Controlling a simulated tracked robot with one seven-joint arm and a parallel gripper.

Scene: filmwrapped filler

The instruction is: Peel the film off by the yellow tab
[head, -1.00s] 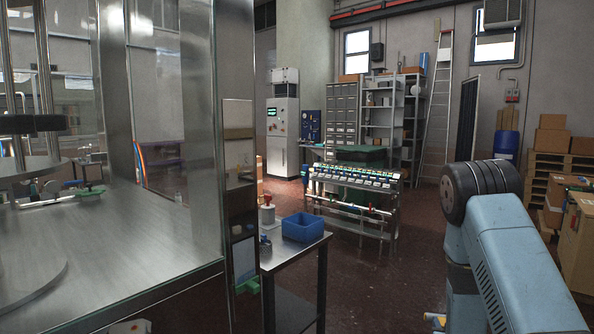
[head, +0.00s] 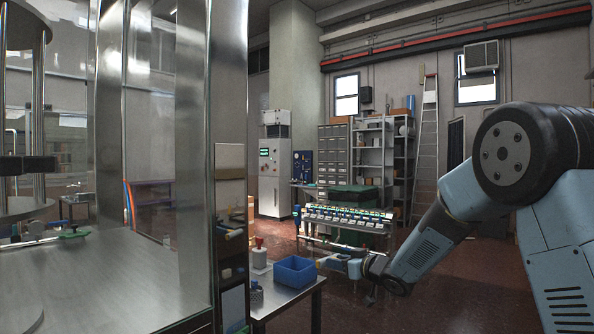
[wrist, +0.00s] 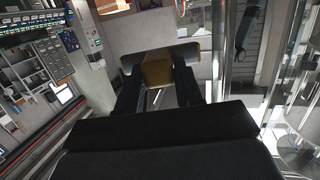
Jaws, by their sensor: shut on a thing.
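My gripper (wrist: 158,66) shows in the wrist view with its dark fingers closed on a dull yellow piece, which looks like the yellow tab (wrist: 157,74). In the head view my gripper (head: 322,262) is small, at the end of my arm, right of the blue bin, with a yellowish spot at its tip. The filler (head: 120,280) fills the left of the head view, with steel posts and clear panels. I cannot make out the film's edge or whether the tab is still joined to it.
A blue bin (head: 295,270) stands on a small steel table (head: 290,303) beside the filler's corner post (head: 228,110). Behind it is a bench rack (head: 345,217) with several items. The red floor (head: 460,290) right of the table looks clear below my arm.

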